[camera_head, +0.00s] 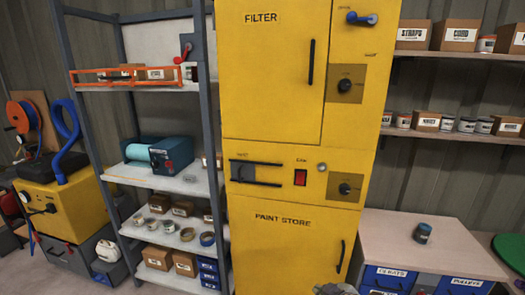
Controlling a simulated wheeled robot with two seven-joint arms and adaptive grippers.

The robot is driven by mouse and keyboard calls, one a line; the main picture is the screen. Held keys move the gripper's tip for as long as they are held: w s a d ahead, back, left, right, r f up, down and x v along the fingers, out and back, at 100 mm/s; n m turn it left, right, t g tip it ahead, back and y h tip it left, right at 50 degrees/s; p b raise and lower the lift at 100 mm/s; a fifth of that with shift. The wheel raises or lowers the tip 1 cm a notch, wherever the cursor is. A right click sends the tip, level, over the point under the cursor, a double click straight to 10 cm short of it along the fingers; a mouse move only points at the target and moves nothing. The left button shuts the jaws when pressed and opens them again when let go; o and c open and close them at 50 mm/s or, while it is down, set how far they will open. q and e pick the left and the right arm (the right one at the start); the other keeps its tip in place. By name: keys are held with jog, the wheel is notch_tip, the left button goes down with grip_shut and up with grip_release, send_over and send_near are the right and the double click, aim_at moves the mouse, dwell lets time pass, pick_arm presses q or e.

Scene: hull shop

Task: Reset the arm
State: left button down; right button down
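A grey mechanical part (336,289) just shows at the bottom edge, in front of the yellow cabinet. It looks like the top of my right gripper, but its fingers are cut off by the frame. I cannot tell whether it is open or holds anything. No arm comes in from the left, and my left gripper is out of view.
A tall yellow cabinet (275,185) marked FILTER and PAINT STORE stands in the middle, doors shut. A loaded shelf rack (160,181) is left of it.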

jog(key=s+d+f+m+g+h, duration=0.1)
jog(key=s+d+f+m+g, duration=0.25)
jog(key=s, duration=0.45)
jog(key=s+d+f+m+g+h, duration=0.1)
jog(key=s+d+f+m+g, duration=0.15)
jog(key=s+f, duration=0.6)
jog(key=f, duration=1.4)
jog(key=s+f, duration=0.3)
jog(key=f, duration=1.3)
jog(key=s+d+f+g, duration=0.1)
jog(key=s+d+f, duration=0.2)
jog(key=s+f, duration=1.6)
jog(key=s, duration=0.3)
jog(key=shift+f+g, duration=0.2)
jog(key=shift+g, duration=0.2)
jog(key=shift+d, duration=0.15)
